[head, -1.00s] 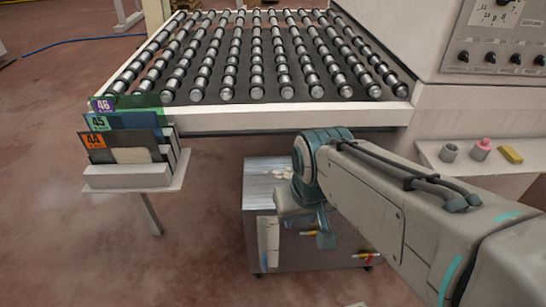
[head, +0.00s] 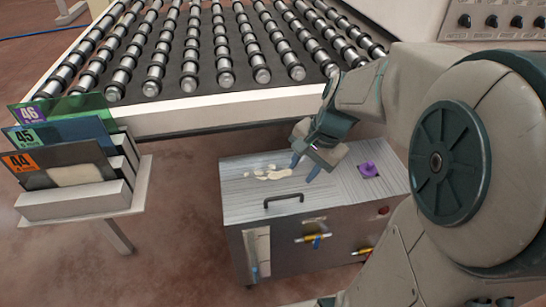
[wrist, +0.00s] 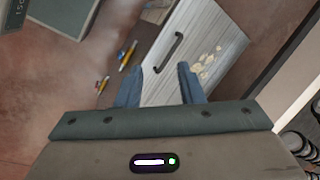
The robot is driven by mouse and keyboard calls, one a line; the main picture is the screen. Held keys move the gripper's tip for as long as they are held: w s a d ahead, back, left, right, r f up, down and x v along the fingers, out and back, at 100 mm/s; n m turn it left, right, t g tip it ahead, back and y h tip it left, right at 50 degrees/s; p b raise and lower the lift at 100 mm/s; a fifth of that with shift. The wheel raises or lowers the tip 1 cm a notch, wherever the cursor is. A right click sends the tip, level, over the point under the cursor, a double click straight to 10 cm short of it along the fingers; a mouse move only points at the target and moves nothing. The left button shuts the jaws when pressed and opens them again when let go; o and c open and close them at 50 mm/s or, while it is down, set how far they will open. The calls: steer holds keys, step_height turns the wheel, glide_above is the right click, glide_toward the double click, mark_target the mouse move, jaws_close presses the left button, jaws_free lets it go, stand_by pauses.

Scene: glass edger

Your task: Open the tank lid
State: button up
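The tank (head: 290,240) is a grey metal box below the roller table. Its lid (head: 240,189) is a light, streaked panel lying flat on top, with pale smears on it. A dark bar handle (head: 283,199) sits near the lid's front edge. My gripper (head: 304,170) is above the lid, behind and to the right of the handle, and holds nothing. In the wrist view, the two blue fingers (wrist: 159,84) are spread apart, with the lid between and beyond them. The handle (wrist: 169,51) shows ahead of the fingers, apart from them.
A purple knob (head: 369,169) sits on the tank top to the right. Yellow-handled valves (head: 313,239) are on its front. The roller table edge (head: 200,116) runs close above and behind. A rack of numbered panels (head: 75,200) stands at the left.

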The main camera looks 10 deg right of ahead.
steer(key=w+d+f+m+y+b, duration=0.2)
steer(key=w+d+f+m+b, duration=0.2)
steer(key=w+f+m, duration=0.5)
steer(key=n+b, duration=0.1)
steer(key=b, duration=0.2)
glide_toward(287, 197)
steer(key=x, duration=0.4)
steer(key=a+x, duration=0.1)
steer(key=x, duration=0.3)
steer(key=shift+w+r, duration=0.1)
steer(key=shift+r, duration=0.05)
jaws_close()
